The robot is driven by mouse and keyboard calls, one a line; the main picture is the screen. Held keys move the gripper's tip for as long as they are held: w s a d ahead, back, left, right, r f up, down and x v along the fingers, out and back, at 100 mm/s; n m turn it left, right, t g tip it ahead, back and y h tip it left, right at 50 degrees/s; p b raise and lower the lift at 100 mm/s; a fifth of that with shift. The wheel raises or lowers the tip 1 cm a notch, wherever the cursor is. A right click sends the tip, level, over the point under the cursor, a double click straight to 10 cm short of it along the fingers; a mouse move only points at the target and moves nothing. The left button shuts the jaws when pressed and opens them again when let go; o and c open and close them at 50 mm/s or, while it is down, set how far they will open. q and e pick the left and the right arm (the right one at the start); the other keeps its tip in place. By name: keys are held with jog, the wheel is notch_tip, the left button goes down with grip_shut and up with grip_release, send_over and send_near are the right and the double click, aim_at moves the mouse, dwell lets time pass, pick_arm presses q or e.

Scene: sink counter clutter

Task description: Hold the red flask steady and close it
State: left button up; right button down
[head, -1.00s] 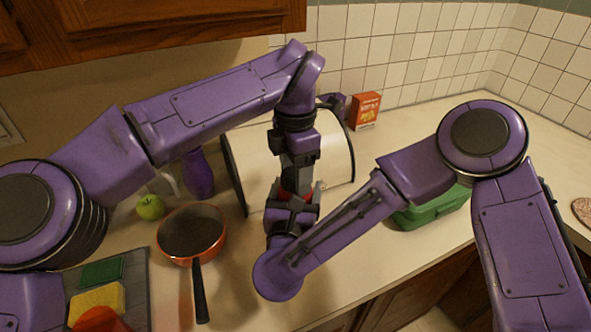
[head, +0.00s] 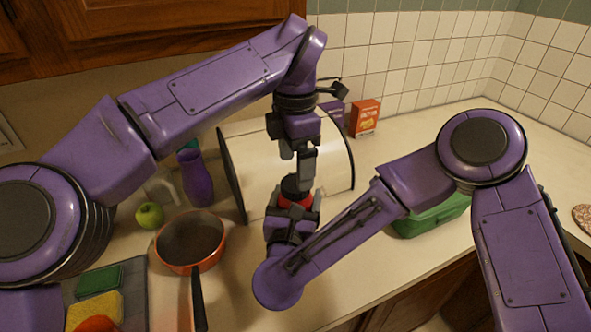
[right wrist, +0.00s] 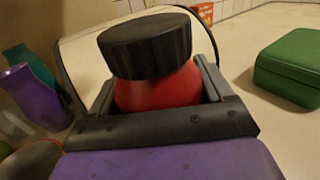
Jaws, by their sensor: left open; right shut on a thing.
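The red flask (head: 296,200) stands in front of the cream bread box, with a black cap (head: 296,184) on its top. In the right wrist view the red flask (right wrist: 160,90) sits between my right gripper's fingers, and the wide black cap (right wrist: 147,46) covers its mouth. I cannot tell how tightly the cap sits. My right gripper (head: 293,214) is shut on the flask's body; its fingers (right wrist: 160,98) show on both sides. My left gripper (head: 298,168) is open and empty, pointing down just above the cap. The flask's lower part is hidden.
The cream bread box (head: 245,145) stands close behind. An orange pan (head: 191,240), a green apple (head: 150,215) and a purple vase (head: 198,180) are at left. A green box (head: 435,215) and a red carton (head: 364,117) are at right.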

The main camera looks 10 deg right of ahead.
aim_at(283, 203)
pick_arm(q)
jog(key=shift+c, duration=0.5)
jog(key=shift+d+r+n, duration=0.2)
jog(key=shift+r+n, duration=0.2)
jog(key=shift+r, duration=0.15)
jog(key=n, duration=0.1)
jog(key=r+n, duration=0.1)
jog(key=n, duration=0.3)
jog(key=shift+r, duration=0.25)
jog(key=n, duration=0.5)
jog(key=shift+w+a+r, duration=0.1)
jog(key=shift+a+r, duration=0.05)
jog(key=shift+r, duration=0.2)
jog(key=n, duration=0.3)
jog(key=shift+r, duration=0.1)
jog(key=shift+f, duration=4.05)
